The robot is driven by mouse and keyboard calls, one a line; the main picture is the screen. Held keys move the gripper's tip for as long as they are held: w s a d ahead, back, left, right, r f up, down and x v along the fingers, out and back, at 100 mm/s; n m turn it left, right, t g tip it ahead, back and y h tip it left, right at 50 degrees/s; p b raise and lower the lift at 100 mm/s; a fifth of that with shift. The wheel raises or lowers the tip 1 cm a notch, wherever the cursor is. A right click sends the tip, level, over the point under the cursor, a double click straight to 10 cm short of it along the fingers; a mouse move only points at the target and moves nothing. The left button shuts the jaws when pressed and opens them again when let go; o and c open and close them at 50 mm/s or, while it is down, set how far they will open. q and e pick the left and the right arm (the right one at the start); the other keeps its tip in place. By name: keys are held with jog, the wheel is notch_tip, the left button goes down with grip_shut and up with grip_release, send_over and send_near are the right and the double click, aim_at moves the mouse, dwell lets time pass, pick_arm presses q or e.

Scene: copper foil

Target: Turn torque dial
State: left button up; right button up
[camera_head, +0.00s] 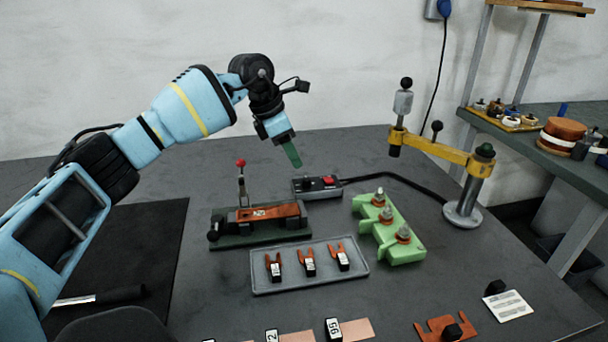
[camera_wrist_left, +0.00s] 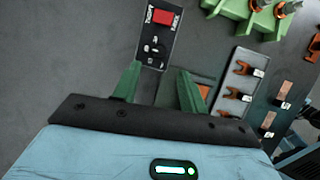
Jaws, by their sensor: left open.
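No part is clearly marked as the torque dial. A yellow swing arm (camera_head: 432,151) on a grey post carries a grey cylinder with a black ball top (camera_head: 403,98), standing upright right of centre. A small grey control box (camera_head: 317,187) with a red switch lies on the table; in the left wrist view the box (camera_wrist_left: 160,36) shows white lettering and small marks beyond the fingertips. My right gripper is out of view.
A dark fixture with a copper piece and red-knobbed lever (camera_head: 260,236) stands left of a grey tray (camera_head: 310,285) holding copper forks. A green block with studs (camera_head: 390,228) stands right. A black cable (camera_head: 390,176) runs behind. A black mat (camera_head: 130,260) lies left.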

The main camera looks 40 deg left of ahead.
aim_at(305, 179)
pick_arm(q)
jog(key=x, duration=0.7)
jog(key=shift+w+f, duration=0.1)
jog(key=shift+f, duration=0.15)
jog(key=shift+c, duration=0.2)
grip_shut()
